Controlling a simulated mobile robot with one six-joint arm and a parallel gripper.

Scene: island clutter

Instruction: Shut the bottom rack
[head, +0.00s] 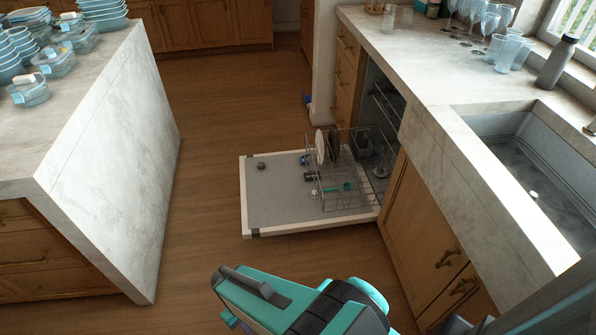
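The bottom rack (341,205) is a wire rack pulled partly out of the dishwasher (386,112), over its lowered door (270,205). A white plate (320,147) and a dark plate (334,144) stand upright in it. A dark basket or box (364,144) is towards its back. A teal utensil (338,188) shows low in the rack area. My gripper (243,292), teal and dark, is at the bottom centre of the head view, nearer than the door and apart from the rack. Its fingers are not clear enough to tell open from shut.
A marble island (110,150) with stacked bowls and lidded containers stands at left. The sink counter (450,95), carrying glasses and a grey bottle (557,62), runs along the right. Small dark objects (261,165) lie on the door. Wooden floor (205,215) is clear between island and door.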

